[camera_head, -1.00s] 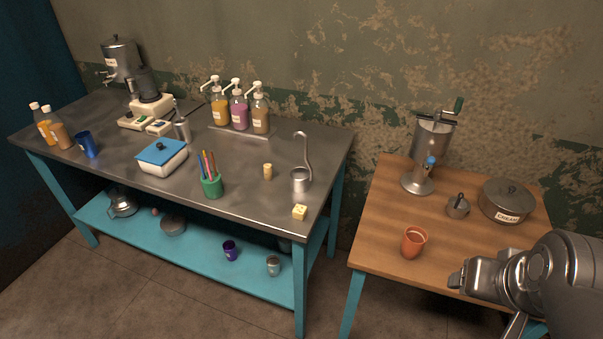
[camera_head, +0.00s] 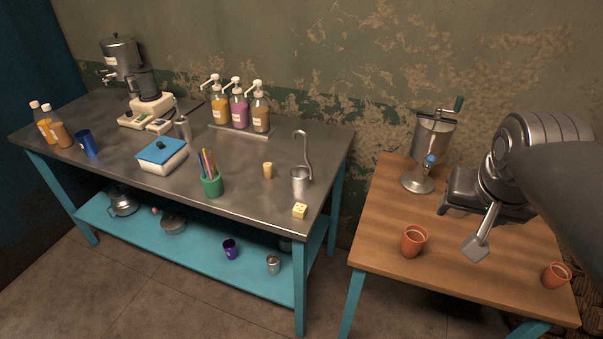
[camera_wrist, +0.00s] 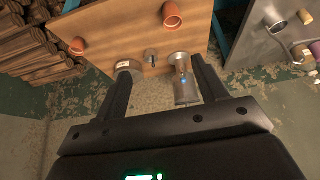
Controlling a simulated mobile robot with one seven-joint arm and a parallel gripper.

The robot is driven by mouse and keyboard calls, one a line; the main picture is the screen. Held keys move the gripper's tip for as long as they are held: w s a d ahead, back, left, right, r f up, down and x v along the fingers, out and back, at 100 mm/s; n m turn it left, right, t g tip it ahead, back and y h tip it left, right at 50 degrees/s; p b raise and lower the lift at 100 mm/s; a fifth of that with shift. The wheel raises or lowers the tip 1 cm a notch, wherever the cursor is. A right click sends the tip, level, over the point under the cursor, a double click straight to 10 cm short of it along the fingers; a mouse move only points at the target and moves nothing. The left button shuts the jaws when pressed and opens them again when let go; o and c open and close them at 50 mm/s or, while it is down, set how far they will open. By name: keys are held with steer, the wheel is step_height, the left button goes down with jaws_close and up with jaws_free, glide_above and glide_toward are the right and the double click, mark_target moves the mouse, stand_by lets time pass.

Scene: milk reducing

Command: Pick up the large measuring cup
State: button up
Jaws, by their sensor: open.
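A metal measuring cup (camera_head: 300,181) with a long hooked upright handle stands near the right end of the steel table. It also shows in the wrist view (camera_wrist: 275,22) at the upper right. My gripper (camera_wrist: 162,68) is open and empty, its two fingers spread in the wrist view. It is above the wooden table, apart from the cup. A small grey vessel with a short handle (camera_wrist: 150,57) stands on the wooden table between the fingers in the wrist view; my arm hides it in the head view.
The wooden table (camera_head: 390,265) bears a metal separator (camera_head: 420,155), two terracotta cups (camera_head: 413,240) and a lidded pot (camera_wrist: 128,66). On the steel table (camera_head: 245,200), a yellow block (camera_head: 300,211), a small tan cylinder (camera_head: 268,170) and a green pencil cup (camera_head: 212,186) stand near the measuring cup.

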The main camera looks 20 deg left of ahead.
steer(key=w+a, duration=2.1)
steer(key=a, duration=0.5)
steer(key=w+a+f+t, duration=0.1)
steer(key=w+a+f, duration=0.1)
steer(key=a, duration=0.5)
steer(key=w+a+f, duration=0.1)
steer(key=a+f, duration=0.1)
steer(key=a, duration=0.5)
steer(key=x, duration=1.1)
steer(key=shift+s+a+f, duration=0.15)
steer(key=shift+a+f, duration=0.05)
steer(key=shift+f, duration=0.05)
steer(key=shift+c, duration=0.5)
steer(key=c, duration=1.2)
steer(key=shift+c, duration=0.2)
